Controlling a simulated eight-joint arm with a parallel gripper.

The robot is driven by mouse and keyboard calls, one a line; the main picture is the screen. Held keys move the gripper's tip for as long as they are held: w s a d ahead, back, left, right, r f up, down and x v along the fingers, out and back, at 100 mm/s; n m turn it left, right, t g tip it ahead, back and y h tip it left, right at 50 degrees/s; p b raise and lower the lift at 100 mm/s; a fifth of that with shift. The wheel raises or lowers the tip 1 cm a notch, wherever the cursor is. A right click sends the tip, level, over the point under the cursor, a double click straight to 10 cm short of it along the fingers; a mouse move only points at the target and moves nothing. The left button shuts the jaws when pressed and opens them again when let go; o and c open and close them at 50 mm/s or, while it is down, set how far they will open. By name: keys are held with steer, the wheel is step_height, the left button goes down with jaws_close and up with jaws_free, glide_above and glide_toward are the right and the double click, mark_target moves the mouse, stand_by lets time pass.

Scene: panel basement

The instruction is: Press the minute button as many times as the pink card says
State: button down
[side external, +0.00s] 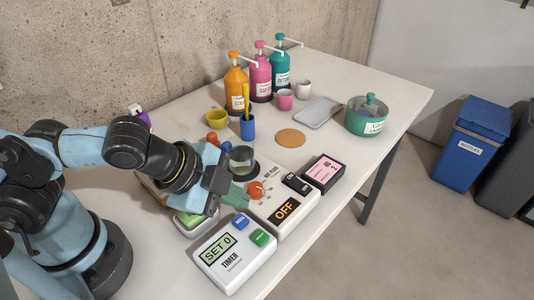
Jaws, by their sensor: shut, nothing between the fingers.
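The white timer (222,272) lies at the table's front edge; its display (217,248) reads "SET 0". It has a blue button (240,222) and a green button (260,238); their labels are too small to tell which is the minute button. The pink card (325,170) lies in a black frame to the right; its writing is too small to read. My gripper (240,198) is shut and empty, above and behind the timer near the red knob (257,189). I cannot tell whether it touches anything.
A beige panel (291,227) with an "OFF" display and a glass vessel (242,159) stand close to my gripper. A green-topped device (193,221) is partly hidden beneath my arm. Pump bottles (260,77), cups, a grey tray (317,112) and a green pot (366,121) stand farther back.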

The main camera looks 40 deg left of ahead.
mark_target(238, 222)
steer(key=shift+f, duration=1.25)
steer(key=shift+f, duration=0.15)
stand_by(1.3)
steer(key=shift+f, duration=0.3)
steer(key=shift+f, duration=0.45)
stand_by(0.5)
steer(key=shift+r, duration=0.9)
steer(key=shift+r, duration=0.1)
steer(key=shift+r, duration=2.4)
stand_by(0.7)
